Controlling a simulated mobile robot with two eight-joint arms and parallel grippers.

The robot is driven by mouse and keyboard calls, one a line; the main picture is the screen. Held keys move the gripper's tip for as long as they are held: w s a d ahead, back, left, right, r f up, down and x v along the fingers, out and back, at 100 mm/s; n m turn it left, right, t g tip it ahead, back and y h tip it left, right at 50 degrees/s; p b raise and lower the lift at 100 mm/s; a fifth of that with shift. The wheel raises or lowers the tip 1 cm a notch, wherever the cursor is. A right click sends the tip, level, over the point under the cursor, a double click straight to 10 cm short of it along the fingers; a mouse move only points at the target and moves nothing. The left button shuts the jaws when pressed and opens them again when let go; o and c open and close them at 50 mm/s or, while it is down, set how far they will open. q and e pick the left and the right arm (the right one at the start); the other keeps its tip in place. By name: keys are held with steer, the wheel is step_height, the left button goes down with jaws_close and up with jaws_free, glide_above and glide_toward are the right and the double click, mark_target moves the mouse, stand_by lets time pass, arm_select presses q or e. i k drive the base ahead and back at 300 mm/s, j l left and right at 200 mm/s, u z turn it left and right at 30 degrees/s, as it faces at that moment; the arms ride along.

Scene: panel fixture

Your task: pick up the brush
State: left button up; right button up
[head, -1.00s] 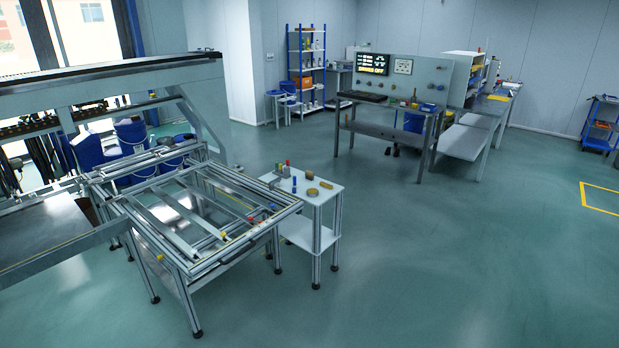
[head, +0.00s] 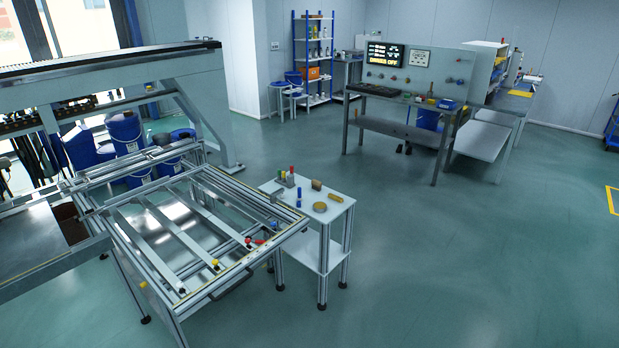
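Several small items stand on the top of a small white side table (head: 283,207) near the middle of the head view. Among them are a small brown block (head: 316,185), a yellow piece (head: 335,197), a round tan disc (head: 320,207) and a blue upright piece (head: 299,197). A grey holder with red and green pieces (head: 287,178) stands at the back of the top. They are too small to tell which one is the brush. Neither of my grippers is in view.
An aluminium frame table (head: 235,277) stands close beside the side table's left. A large machine (head: 110,80) with blue buckets (head: 125,133) is at the left. A workbench (head: 400,133) with a panel stands at the back right. Open floor lies right of the side table.

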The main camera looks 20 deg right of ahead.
mark_target(316, 186)
steer(key=i+l+u, duration=0.2)
steer(key=i+l, duration=0.8)
steer(key=i, duration=0.35)
steer(key=i+l+u, duration=0.15)
steer(key=i+l, duration=1.05)
